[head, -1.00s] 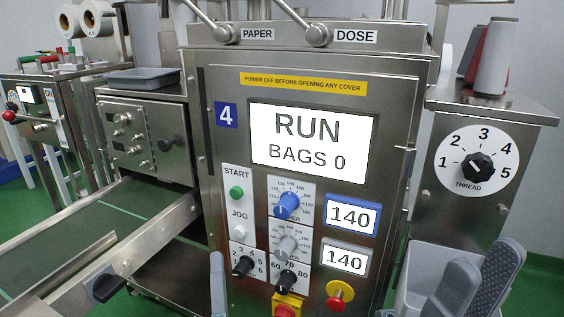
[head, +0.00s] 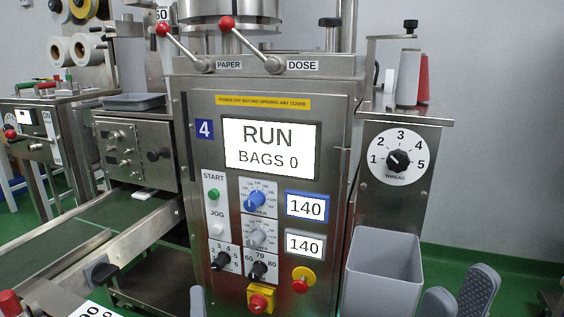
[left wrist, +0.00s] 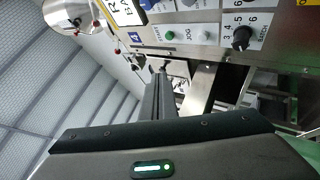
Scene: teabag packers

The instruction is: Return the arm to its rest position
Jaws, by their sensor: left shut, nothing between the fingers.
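The packing machine (head: 330,130) fills the middle of the head view, with its screen (head: 268,148) reading RUN, BAGS 0. My left gripper (head: 197,300) shows only as a grey fingertip at the bottom edge, in front of the machine's lower left. In the left wrist view my left gripper (left wrist: 160,78) is shut with nothing in it, near the front panel but apart from it as far as I can tell. My right gripper (head: 459,292) is at the lower right, its two grey fingers apart and empty. The rest of both arms is hidden.
A grey bin (head: 384,275) stands by the machine's right side, close to my right gripper. A conveyor (head: 120,214) runs along the left. Lever handles (head: 232,29) stick out on top. The thread dial (head: 397,158) is at the right. Green floor is free at the far right.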

